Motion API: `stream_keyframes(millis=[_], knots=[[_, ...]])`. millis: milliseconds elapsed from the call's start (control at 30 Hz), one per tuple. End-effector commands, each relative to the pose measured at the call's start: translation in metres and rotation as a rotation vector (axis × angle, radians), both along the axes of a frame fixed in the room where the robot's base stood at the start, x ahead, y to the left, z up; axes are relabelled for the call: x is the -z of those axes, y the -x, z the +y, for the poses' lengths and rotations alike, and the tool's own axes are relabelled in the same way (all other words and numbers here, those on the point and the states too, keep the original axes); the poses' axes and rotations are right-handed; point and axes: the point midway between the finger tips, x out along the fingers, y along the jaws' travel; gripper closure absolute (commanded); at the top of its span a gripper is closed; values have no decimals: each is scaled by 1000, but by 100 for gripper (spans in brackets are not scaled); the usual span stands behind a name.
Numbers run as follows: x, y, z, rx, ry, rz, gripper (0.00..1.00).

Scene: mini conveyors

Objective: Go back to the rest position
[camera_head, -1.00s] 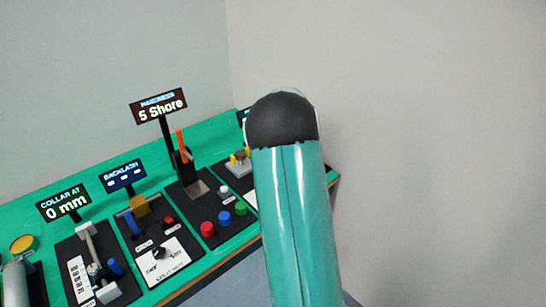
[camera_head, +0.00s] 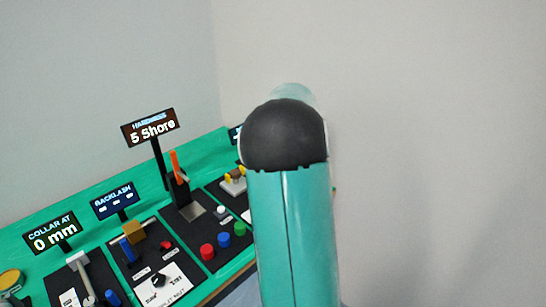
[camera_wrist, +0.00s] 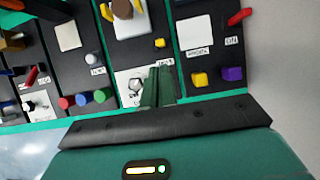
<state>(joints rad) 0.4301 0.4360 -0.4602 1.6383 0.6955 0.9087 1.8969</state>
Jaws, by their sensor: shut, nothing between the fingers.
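My gripper (camera_wrist: 158,87) shows in the wrist view as two green fingers close together, shut with nothing between them. It is above the front part of the green bench's black panels, near a white label with a round knob (camera_wrist: 134,84). How far above the panel it is, I cannot tell. In the head view my teal arm with its black joint stands in front of the bench's right end and hides the gripper.
The green bench (camera_head: 205,150) carries a "5 Shore" display (camera_head: 150,128), a "0 mm" display (camera_head: 54,233) and a backlash display (camera_head: 115,201). Red (camera_head: 208,252), blue (camera_head: 224,240) and green (camera_head: 239,229) buttons stand at its front. Plain wall is at the right.

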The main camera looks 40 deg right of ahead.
Motion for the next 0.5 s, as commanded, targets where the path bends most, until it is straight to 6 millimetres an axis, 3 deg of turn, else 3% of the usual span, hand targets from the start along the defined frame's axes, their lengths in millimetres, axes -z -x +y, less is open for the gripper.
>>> stream_keyframes(millis=[367,500], knots=[[0,1,0,-1,0,0,100],[-7,0,13,-63,19,-6,100]])
